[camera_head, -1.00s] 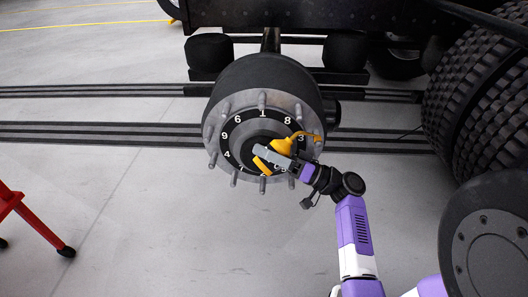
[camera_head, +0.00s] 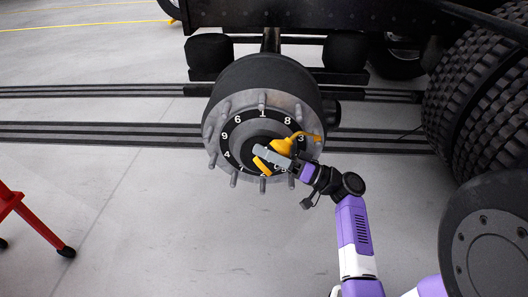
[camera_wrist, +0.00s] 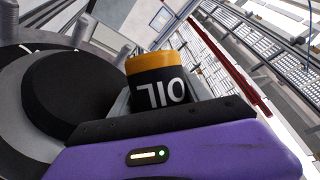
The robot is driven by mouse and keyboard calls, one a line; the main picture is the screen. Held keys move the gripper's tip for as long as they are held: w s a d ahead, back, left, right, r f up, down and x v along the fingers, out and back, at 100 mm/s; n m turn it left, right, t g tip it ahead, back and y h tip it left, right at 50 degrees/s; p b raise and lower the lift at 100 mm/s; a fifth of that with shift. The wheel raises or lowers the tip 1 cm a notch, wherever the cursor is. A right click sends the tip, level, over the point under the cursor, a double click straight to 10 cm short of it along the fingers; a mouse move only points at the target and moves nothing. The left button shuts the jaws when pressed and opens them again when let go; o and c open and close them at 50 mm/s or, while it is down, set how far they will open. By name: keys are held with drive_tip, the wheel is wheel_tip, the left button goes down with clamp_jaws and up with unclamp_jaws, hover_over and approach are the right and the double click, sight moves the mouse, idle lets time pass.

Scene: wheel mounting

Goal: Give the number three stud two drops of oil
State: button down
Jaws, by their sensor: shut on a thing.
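The wheel hub (camera_head: 262,82) faces me with a ring of metal studs around a black number plate. The digit 3 (camera_head: 301,139) shows on the plate's right side. My gripper (camera_head: 273,156) is shut on a yellow-orange oil can (camera_head: 286,145) in front of the hub. The can's thin spout reaches right, past the 3, to the stud ring. The spout's end overlaps the area of the number three stud, so I cannot tell whether they touch. No oil drop can be made out. In the wrist view, the can's black band (camera_wrist: 160,92) reads OIL, upside down, between the fingers.
A large tyre (camera_head: 480,95) stands at the right, with a round wheel part (camera_head: 490,240) below it. A red stand (camera_head: 25,215) is at the left edge.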

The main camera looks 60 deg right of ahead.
sight(256, 160)
drive_tip(key=shift+r+p, duration=1.6)
drive_tip(key=shift+r, duration=1)
drive_tip(key=shift+w+d+f+m+h, duration=0.1)
drive_tip(key=shift+d+m+h, duration=0.25)
drive_tip(key=shift+h, duration=0.45)
drive_tip(key=shift+m+h, duration=0.55)
drive_tip(key=shift+h, duration=0.15)
drive_tip(key=w+a+f, duration=0.1)
drive_tip(key=a+f, duration=0.1)
drive_tip(key=f, duration=0.1)
drive_tip(key=w+a+f, duration=0.1)
drive_tip(key=a, duration=0.1)
drive_tip(key=shift+w+f, duration=0.3)
drive_tip(key=shift+f, duration=0.05)
drive_tip(key=w+a+f, duration=0.2)
drive_tip(key=a+f, duration=0.2)
drive_tip(key=a, duration=0.5)
drive_tip(key=w+a+f+h, duration=0.1)
drive_tip(key=w+a+f, duration=0.25)
drive_tip(key=a, duration=0.55)
drive_tip(key=w+a+f, duration=0.1)
drive_tip(key=a+f, duration=0.3)
drive_tip(key=a, duration=0.5)
wheel_tip(256, 160, up, 20)
drive_tip(key=s+p, duration=0.2)
drive_tip(key=p, duration=2.8)
